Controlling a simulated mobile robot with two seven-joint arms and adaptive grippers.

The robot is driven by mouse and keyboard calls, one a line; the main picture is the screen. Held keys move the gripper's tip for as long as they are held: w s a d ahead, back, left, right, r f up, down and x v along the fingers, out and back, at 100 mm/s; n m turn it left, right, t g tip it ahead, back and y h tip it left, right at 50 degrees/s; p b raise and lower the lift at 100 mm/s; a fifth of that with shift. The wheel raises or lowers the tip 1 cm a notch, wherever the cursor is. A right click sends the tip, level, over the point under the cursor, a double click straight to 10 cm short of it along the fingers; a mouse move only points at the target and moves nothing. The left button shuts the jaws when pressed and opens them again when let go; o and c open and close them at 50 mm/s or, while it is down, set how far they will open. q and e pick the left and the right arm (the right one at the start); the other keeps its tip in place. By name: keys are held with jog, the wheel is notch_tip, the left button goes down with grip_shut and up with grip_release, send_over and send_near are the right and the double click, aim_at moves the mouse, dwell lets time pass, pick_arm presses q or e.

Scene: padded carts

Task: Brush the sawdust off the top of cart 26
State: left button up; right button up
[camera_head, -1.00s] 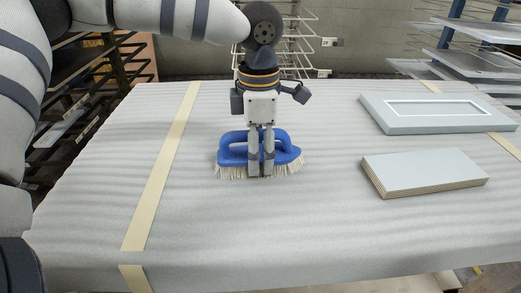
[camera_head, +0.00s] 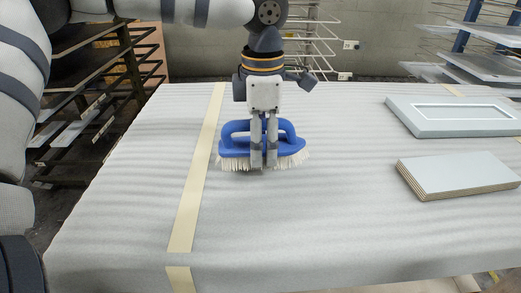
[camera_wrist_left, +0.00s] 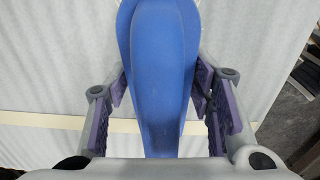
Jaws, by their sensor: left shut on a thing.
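The padded cart top (camera_head: 330,220) is a wide grey-white quilted surface; no cart number is readable. A blue brush (camera_head: 234,149) with pale bristles rests on it or just above it, right beside the left tape strip. My left gripper (camera_head: 264,158) comes down from above and is shut on the brush's handle. In the left wrist view the blue brush (camera_wrist_left: 158,75) sits between the fingers (camera_wrist_left: 165,100). I cannot make out sawdust on the padding. My right gripper is not in view.
A cream tape strip (camera_head: 197,170) crosses the cart top left of the brush. A framed panel (camera_head: 450,129) and a plain pale board (camera_head: 455,173) lie at the right. Dark racks (camera_head: 85,85) stand at the left, and a wire rack (camera_head: 315,45) stands behind. The front middle is clear.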

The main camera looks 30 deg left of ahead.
aim_at(263, 120)
pick_arm(q)
jog(key=shift+w+d+r, duration=0.1)
jog(key=shift+r, duration=2.6)
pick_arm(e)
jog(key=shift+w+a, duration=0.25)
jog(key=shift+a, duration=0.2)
